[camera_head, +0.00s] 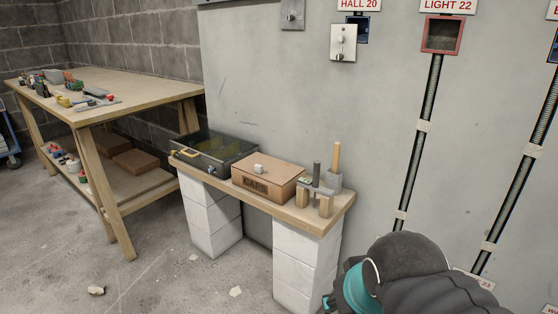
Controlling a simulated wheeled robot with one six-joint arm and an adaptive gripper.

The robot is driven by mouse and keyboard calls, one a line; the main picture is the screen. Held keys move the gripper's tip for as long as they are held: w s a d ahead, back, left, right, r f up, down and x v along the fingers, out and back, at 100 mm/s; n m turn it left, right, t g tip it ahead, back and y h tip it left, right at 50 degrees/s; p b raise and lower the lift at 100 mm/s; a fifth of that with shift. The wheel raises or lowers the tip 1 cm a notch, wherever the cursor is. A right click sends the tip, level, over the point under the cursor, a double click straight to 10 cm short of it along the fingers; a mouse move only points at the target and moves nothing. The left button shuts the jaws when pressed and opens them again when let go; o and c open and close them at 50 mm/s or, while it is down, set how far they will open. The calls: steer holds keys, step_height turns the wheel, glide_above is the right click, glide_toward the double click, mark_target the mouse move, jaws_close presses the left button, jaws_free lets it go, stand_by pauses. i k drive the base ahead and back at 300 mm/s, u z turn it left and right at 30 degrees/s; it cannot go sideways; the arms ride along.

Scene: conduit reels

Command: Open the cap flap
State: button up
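A brown box marked CAPS (255,188) stands in the middle of a low wooden shelf. Its flat top flap (270,172) lies closed over it, so the inside is hidden. A small white knob (258,169) sits on the flap. A dark arm link of mine with a teal ring fills the lower right, to the right of the box and apart from it. My gripper's fingers do not show.
The low shelf (318,217) rests on white block piers. A dark clear-topped case (215,150) with a yellow handle is left of the box. Wooden blocks and a holder (334,181) with upright rods are to its right. A workbench (140,108) stands at left; floor in front is mostly clear.

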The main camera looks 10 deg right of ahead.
mark_target(273, 170)
steer(key=u, duration=0.05)
steer(key=i, duration=0.95)
steer(key=u, duration=0.8)
